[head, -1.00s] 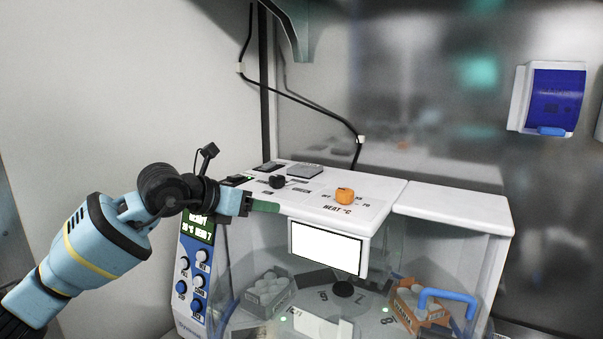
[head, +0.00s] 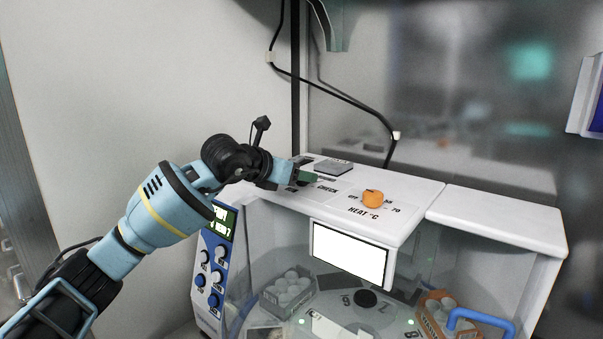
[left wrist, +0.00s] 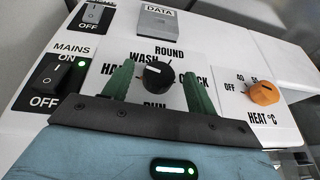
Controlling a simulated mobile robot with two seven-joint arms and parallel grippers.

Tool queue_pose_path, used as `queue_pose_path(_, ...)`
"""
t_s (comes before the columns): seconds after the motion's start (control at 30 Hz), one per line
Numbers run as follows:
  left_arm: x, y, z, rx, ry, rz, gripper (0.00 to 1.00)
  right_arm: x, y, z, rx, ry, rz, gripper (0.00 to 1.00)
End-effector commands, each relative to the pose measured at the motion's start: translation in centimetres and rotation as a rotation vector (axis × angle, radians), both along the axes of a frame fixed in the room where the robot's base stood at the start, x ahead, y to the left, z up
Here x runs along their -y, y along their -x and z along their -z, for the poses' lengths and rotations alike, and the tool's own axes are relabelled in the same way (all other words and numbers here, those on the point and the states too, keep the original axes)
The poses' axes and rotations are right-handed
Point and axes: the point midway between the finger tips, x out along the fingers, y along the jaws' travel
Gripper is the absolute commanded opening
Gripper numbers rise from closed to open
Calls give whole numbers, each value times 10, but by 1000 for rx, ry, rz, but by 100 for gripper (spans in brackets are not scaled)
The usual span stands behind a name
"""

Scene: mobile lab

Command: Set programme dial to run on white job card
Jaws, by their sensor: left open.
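The programme dial (left wrist: 158,75) is a black round knob with a white mark near its upper left, on the side of WASH. Around it are printed ROUND, WASH, RUN at the bottom and partly covered words left and right. My left gripper (left wrist: 158,70) is open, with one green finger on each side of the dial; I cannot tell whether they touch it. In the head view, my left gripper (head: 305,178) is over the machine's top and hides the dial. A blank white panel (head: 349,254), possibly the job card, is on the machine's front. My right gripper is not in view.
An orange HEAT dial (head: 373,198) stands right of the programme dial. The MAINS switch (left wrist: 50,75), another switch (left wrist: 93,14) and a grey DATA box (left wrist: 158,20) are close by. Below, clear walls enclose a carousel with egg boxes (head: 290,290).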

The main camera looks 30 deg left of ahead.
Motion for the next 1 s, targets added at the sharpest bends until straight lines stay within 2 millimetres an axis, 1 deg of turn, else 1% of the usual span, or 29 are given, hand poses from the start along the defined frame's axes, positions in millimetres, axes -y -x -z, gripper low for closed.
queue_pose_path(0.1, 2, -12, 3, 3, 4, 0, 57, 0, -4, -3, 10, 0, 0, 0)
queue_pose_path(0.2, 3, -19, 7, 2, 1, 0, 57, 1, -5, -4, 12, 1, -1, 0)
queue_pose_path(0.33, 3, -22, 9, 1, 0, 0, 57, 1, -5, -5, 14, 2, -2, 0)
queue_pose_path(0.53, 3, -22, 9, 1, 0, 0, 57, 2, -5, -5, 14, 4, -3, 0)
queue_pose_path(0.57, 3, -22, 9, 1, 0, 0, 56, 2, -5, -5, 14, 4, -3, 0)
queue_pose_path(0.8, 3, -22, 9, 1, 0, 0, 25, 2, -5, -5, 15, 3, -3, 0)
queue_pose_path(0.9, 3, -22, 9, 1, 0, 0, 13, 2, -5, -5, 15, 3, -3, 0)
queue_pose_path(1.0, 3, -22, 9, 0, 1, 2, 13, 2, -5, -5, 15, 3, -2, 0)
